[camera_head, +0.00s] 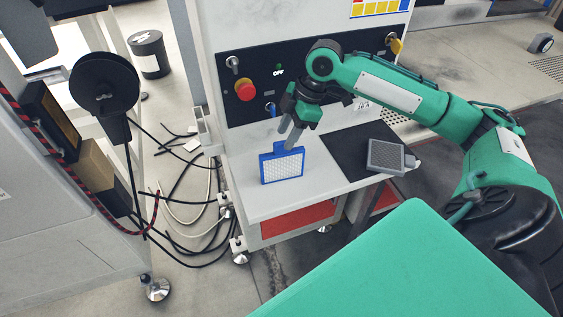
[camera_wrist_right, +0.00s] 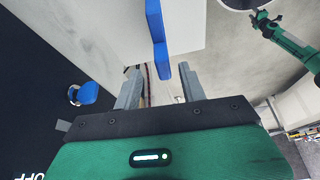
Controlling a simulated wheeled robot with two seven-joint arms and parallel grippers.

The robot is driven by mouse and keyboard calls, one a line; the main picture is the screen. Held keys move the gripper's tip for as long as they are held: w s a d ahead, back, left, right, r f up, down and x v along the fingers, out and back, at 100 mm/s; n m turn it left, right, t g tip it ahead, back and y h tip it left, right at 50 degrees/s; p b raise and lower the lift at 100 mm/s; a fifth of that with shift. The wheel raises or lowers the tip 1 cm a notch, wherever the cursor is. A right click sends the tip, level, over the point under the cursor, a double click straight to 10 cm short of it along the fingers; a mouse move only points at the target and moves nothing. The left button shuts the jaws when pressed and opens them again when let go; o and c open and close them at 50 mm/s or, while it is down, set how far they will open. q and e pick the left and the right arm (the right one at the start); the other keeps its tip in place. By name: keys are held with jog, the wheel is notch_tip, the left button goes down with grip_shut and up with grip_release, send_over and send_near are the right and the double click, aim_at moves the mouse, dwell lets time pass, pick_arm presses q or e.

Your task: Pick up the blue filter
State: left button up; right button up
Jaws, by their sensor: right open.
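The blue filter (camera_head: 282,167) is a square blue frame with a pale mesh and a small tab on its top edge. It stands upright on the light worktop in the head view. My right gripper (camera_head: 291,137) points down at its tab from above. In the right wrist view the filter (camera_wrist_right: 157,40) shows edge-on, its near end reaching toward the space between the two grey fingers (camera_wrist_right: 160,88). The fingers are apart with a gap on both sides of the blue edge, and I see no grip. My left gripper is not visible in the head view.
A grey filter-like block (camera_head: 387,157) lies on a dark mat (camera_head: 348,166) to the right. Behind stands a black panel (camera_head: 310,76) with a red button (camera_head: 245,89) and a blue-handled switch (camera_head: 270,108). The worktop (camera_head: 255,207) in front is clear. Loose cables lie on the floor left.

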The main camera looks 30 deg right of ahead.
aim_at(283, 142)
jog(key=x, duration=0.1)
jog(key=p+x, duration=0.1)
jog(key=x, duration=0.1)
jog(key=shift+s+a+r, duration=0.15)
jog(key=shift+s+a, duration=0.05)
jog(key=shift+s, duration=0.05)
jog(key=shift+x, duration=1.05)
jog(key=shift+w, duration=0.15)
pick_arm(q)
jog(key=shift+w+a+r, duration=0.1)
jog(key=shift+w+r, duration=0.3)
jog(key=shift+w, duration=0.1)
pick_arm(e)
grip_shut()
